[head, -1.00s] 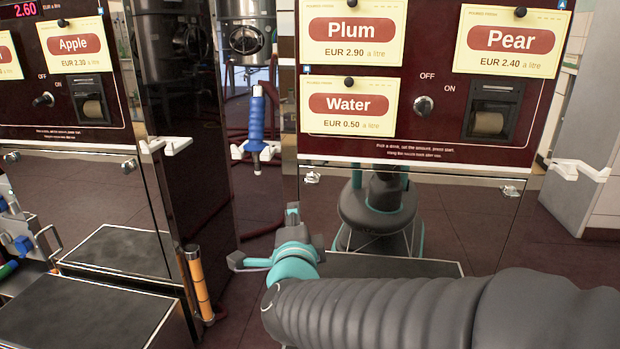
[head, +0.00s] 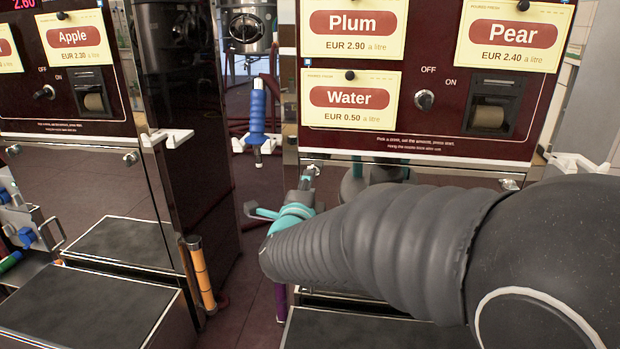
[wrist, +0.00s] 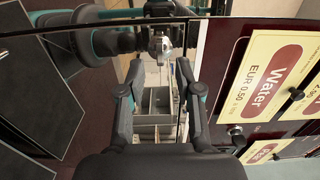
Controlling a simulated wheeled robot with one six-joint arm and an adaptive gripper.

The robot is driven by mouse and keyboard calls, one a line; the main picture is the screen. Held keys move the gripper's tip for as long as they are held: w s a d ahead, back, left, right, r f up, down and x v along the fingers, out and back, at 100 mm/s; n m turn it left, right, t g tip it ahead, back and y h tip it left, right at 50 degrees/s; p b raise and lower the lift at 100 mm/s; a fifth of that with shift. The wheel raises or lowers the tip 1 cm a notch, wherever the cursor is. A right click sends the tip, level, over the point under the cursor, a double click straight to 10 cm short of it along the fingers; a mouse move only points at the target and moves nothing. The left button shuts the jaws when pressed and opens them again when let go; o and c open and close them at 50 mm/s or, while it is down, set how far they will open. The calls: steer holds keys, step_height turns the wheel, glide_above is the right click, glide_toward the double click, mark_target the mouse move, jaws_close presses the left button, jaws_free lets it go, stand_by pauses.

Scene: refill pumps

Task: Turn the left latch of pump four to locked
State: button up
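The left latch (head: 310,171) is a small metal fitting at the top left of the mirror-like lower panel (head: 330,180) under the Plum, Pear and Water signs. No pump number is readable. In the wrist view the latch (wrist: 162,44) lies just beyond my fingertips, roughly centred between them. My gripper (head: 302,187) is just below the latch in the head view, partly hidden by its own body. In the wrist view my gripper (wrist: 160,68) is open, its fingers apart with nothing between them. Whether it touches the latch, and the latch's exact angle, I cannot tell.
The right latch (head: 510,184) is on the same panel. A blue-handled nozzle (head: 257,110) hangs on a white holder left of the pump. An orange-handled one (head: 201,275) stands lower left by the neighbouring Apple pump. The shiny panel reflects my arm.

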steer(key=shift+w+d, duration=0.2)
steer(key=shift+w, duration=0.7)
steer(key=shift+w+d, duration=0.15)
steer(key=shift+w, duration=0.7)
jaws_close()
